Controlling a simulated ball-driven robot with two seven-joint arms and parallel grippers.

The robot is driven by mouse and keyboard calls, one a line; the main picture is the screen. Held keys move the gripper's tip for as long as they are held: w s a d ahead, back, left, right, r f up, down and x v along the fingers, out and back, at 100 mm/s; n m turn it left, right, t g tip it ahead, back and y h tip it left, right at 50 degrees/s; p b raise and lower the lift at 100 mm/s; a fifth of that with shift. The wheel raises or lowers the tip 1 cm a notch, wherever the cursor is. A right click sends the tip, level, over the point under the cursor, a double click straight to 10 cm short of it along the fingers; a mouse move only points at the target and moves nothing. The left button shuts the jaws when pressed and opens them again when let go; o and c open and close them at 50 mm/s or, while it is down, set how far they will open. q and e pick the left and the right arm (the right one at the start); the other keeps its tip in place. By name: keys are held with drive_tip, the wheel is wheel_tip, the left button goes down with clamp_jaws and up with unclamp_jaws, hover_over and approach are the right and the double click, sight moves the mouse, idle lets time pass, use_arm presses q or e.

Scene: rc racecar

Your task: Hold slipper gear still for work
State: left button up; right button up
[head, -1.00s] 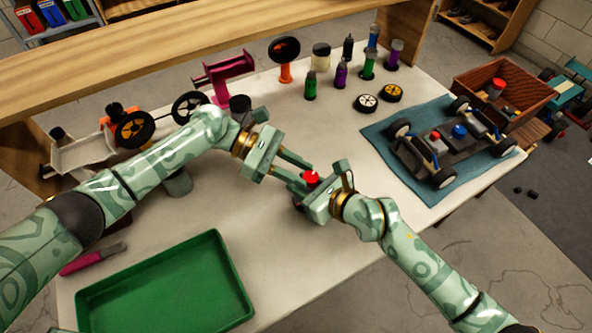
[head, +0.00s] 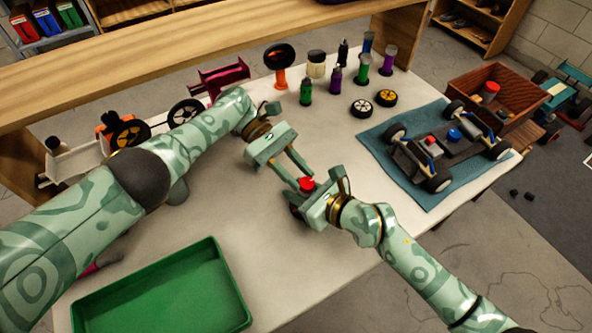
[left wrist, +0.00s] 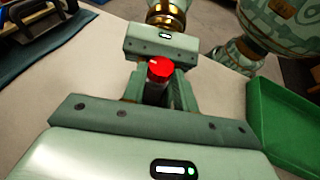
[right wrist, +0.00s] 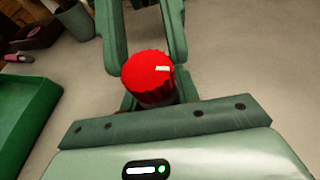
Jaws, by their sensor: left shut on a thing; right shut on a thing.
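The slipper gear (head: 306,184) shows as a red, ridged round piece near the middle of the white table. In the right wrist view, its red ridged top (right wrist: 148,73) with a small pale mark sits between the grippers. In the left wrist view, the red top (left wrist: 160,69) sits above a dark body. My left gripper (head: 300,178) is shut on it from the upper left. My right gripper (head: 313,196) is shut on it from the lower right. The fingers hide much of its lower part.
A green tray (head: 240,322) lies at the front left. A car chassis (head: 452,145) rests on a blue mat (head: 408,190) at the right. Several bottles, including a green one (head: 306,92), and two small wheels (head: 363,107) stand behind. The table between tray and mat is mostly clear.

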use_arm(q)
drive_tip(key=o, duration=0.7)
wheel_tip(320, 180, up, 10)
idle(0.4)
